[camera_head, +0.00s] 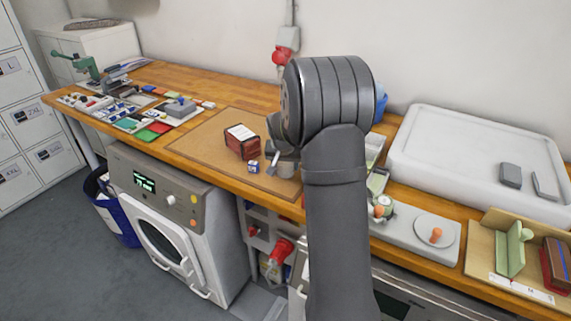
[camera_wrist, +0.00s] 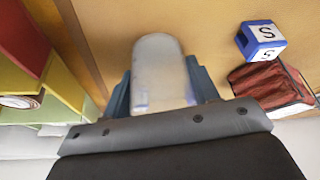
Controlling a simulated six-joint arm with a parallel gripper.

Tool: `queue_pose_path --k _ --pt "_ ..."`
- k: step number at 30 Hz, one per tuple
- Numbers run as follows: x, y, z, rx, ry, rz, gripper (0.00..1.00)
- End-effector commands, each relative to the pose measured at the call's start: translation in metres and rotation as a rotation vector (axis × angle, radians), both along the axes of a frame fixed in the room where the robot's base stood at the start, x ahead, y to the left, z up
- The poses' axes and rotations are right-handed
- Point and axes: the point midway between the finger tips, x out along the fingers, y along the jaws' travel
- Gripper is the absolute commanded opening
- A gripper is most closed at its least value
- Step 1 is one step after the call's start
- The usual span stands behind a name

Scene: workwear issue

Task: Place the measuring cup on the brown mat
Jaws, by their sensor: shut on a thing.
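The measuring cup (camera_wrist: 160,72) is a translucent, whitish cup held between the two blue-grey fingers of my gripper (camera_wrist: 162,88) in the wrist view. In the head view the cup (camera_head: 287,169) shows only in part, below my gripper (camera_head: 278,156), at the right end of the brown mat (camera_head: 200,144). My arm hides much of that spot. In the wrist view the mat (camera_wrist: 205,22) lies behind the cup. I cannot tell whether the cup touches the mat or hangs just above it.
A dark red box (camera_head: 242,143) and a small blue-and-white block (camera_head: 253,167) marked S stand on the mat just left of my gripper. The mat's left part is clear. A scale (camera_head: 415,230) and a white sink (camera_head: 470,150) are to the right.

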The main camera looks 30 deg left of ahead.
Motion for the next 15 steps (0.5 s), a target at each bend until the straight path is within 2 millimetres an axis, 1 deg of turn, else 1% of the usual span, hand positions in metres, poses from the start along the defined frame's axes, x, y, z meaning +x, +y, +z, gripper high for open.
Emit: queue_pose_path --k 4,8,9,12,15 --pt "0.0002 0.0 0.0009 0.001 -0.001 -0.001 0.32" --pt "0.0001 -0.0002 -0.0024 0.0 0.0 -0.001 0.32" --pt "0.0002 -0.0001 -0.0026 0.0 0.0 -0.001 0.58" --pt "0.0002 -0.0001 -0.0023 0.0 0.0 -0.001 0.76" --pt "0.0001 -0.0002 -0.0022 0.0 0.0 -0.001 0.76"
